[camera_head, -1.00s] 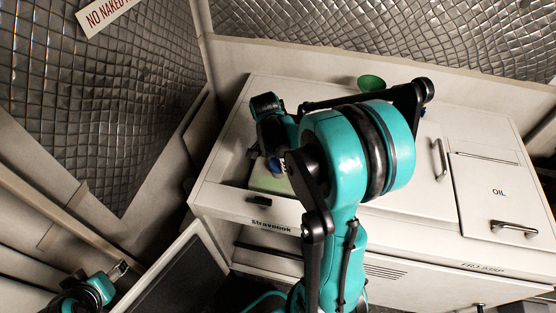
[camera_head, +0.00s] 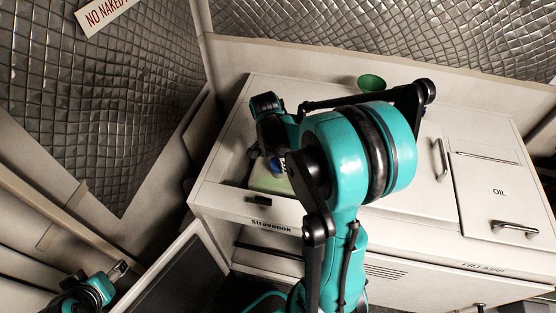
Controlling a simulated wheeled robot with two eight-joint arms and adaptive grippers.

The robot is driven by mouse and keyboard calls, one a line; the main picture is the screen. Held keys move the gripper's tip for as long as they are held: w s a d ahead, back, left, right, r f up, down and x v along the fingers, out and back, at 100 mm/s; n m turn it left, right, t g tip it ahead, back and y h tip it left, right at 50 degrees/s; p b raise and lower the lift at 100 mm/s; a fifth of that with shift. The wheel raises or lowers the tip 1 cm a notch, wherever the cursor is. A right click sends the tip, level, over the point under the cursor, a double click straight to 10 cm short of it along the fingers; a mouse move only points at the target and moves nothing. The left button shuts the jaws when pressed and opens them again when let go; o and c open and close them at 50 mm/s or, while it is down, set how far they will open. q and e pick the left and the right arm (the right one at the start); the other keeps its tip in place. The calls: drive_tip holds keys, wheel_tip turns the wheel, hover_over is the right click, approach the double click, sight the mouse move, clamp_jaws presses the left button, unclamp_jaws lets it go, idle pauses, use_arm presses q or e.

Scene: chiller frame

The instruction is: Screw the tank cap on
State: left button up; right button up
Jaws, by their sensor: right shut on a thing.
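My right gripper (camera_head: 272,152) is over the left part of the cabinet top, largely hidden behind my own teal and black arm. It is shut on a small blue thing (camera_head: 277,165), which looks like the tank cap; only a bit of it shows. Right below it is a pale green tank (camera_head: 267,183), mostly covered by the arm. I cannot tell whether the cap touches the tank or is seated on its neck. My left gripper (camera_head: 121,268) is low at the left, far from the tank; its jaw opening is too small to judge.
The cream cabinet (camera_head: 230,195) has handles and an OIL hatch (camera_head: 498,193) at the right. A green round thing (camera_head: 371,83) stands at the back of its top. Quilted walls (camera_head: 90,110) close in at left and behind. A small black piece (camera_head: 258,200) sits at the front edge.

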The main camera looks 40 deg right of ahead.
sight(273, 166)
drive_tip(key=shift+f+b, duration=0.95)
drive_tip(key=shift+f, duration=0.2)
drive_tip(key=o, duration=1.1)
drive_tip(key=shift+c, duration=0.2)
drive_tip(key=shift+r, duration=0.15)
wheel_tip(273, 166, up, 12)
drive_tip(key=a, duration=0.2)
drive_tip(key=shift+f, duration=0.2)
